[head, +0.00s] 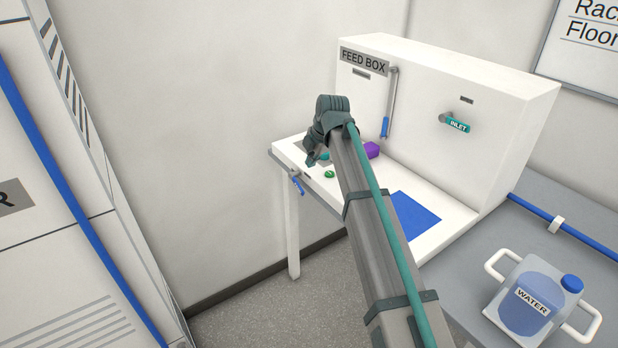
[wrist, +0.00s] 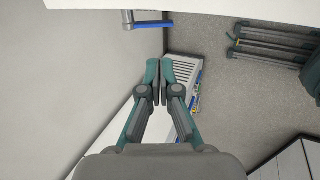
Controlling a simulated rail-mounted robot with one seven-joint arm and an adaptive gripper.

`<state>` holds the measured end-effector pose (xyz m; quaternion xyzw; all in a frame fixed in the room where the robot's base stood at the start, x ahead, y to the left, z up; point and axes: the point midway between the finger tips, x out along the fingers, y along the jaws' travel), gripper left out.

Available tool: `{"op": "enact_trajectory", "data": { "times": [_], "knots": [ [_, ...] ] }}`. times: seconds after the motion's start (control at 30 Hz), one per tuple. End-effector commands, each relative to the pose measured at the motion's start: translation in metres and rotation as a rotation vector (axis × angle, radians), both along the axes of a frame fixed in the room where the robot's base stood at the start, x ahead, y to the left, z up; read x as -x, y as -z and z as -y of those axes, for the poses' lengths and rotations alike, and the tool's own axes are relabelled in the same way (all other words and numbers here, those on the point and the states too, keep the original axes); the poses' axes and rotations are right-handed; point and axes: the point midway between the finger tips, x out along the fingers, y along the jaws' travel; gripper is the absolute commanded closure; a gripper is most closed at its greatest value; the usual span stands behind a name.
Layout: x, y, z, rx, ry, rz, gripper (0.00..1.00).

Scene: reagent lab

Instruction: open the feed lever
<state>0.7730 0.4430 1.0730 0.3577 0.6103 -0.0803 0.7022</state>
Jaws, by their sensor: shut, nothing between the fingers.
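The white feed box (head: 430,85) stands against the wall in the head view. A long grey lever with a blue grip (head: 385,127) hangs down its front, close to the FEED BOX label. A smaller lever with a blue grip (head: 297,186) sits at the near edge of the bench. No label shows which of them is the feed lever. A blue-gripped lever (wrist: 153,24) is at the top of the wrist view, ahead of my fingers and apart from them. My gripper (head: 312,159) is shut and empty, above the bench's left end; its fingertips meet in the wrist view (wrist: 160,66).
A teal INLET handle (head: 455,124) is on the box front. A water jug (head: 530,298) stands at right. Floor (head: 265,305) is free below the bench's left end.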

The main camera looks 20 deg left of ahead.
Motion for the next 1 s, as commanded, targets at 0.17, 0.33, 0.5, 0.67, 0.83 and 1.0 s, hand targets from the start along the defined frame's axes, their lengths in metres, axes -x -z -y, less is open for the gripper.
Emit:
{"op": "enact_trajectory", "data": {
  "times": [0.17, 0.33, 0.5, 0.67, 0.83, 1.0],
  "knots": [
    [-0.004, 0.013, -0.005, 0.002, -0.007, 0.001, 1.00],
    [-0.011, 0.038, -0.015, 0.001, -0.006, 0.000, 1.00],
    [-0.019, 0.069, -0.025, 0.001, -0.005, 0.000, 1.00],
    [-0.027, 0.094, -0.035, 0.000, -0.004, 0.001, 1.00],
    [-0.032, 0.113, -0.041, -0.001, -0.004, 0.002, 1.00],
    [-0.034, 0.124, -0.045, -0.001, -0.004, 0.002, 1.00]
  ]
}}
